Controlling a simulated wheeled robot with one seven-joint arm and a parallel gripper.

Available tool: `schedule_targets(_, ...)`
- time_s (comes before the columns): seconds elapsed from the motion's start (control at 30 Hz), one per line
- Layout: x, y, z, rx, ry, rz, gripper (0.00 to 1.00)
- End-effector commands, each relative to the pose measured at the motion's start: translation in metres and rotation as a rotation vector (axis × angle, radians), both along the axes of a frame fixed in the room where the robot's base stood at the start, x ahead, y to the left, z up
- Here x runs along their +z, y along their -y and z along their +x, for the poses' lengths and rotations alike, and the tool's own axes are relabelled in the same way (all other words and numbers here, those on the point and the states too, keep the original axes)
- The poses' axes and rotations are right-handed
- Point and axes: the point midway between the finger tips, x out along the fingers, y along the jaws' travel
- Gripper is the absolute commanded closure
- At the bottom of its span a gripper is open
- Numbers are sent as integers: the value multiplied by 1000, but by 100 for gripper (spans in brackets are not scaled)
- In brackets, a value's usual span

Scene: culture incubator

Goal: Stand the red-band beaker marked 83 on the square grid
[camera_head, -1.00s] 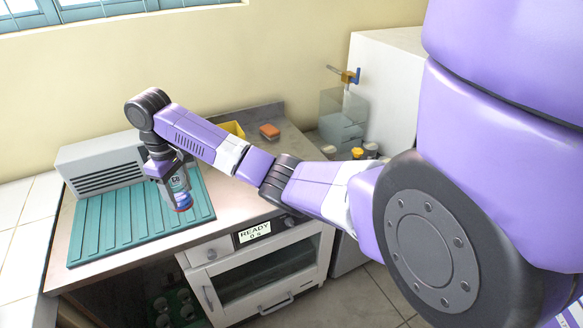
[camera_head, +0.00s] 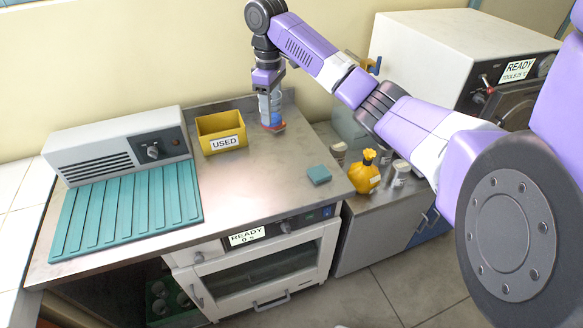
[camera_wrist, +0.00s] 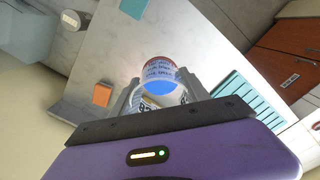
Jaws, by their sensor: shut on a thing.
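My gripper (camera_head: 268,88) is shut on a clear beaker (camera_head: 269,108) with blue contents and a red band towards its lower end. In the wrist view the beaker (camera_wrist: 158,72) sits between the fingers, with printing on its side; part of a dark number label shows near the jaws but cannot be read surely. The beaker hangs roughly upright above the back right of the counter (camera_head: 240,185). I cannot make out a square grid; the teal mat (camera_head: 125,212) at the left has long parallel ribs.
A yellow USED bin (camera_head: 221,133) stands left of the beaker, beside a grey machine (camera_head: 120,145). A teal block (camera_head: 318,174) lies near the counter's right edge. An orange block (camera_wrist: 102,94) shows in the wrist view. A yellow bottle (camera_head: 363,172) stands on the lower right cabinet.

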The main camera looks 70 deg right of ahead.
Motion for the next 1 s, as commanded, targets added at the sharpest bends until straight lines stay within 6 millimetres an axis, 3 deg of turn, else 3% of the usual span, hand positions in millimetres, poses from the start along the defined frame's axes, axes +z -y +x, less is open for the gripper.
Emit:
schedule_targets(0.27,-12,-9,0,83,0,3,89)
schedule_targets(0.73,-120,-10,0,85,1,5,89)
schedule_targets(1.0,-154,-8,-1,85,-2,1,89)
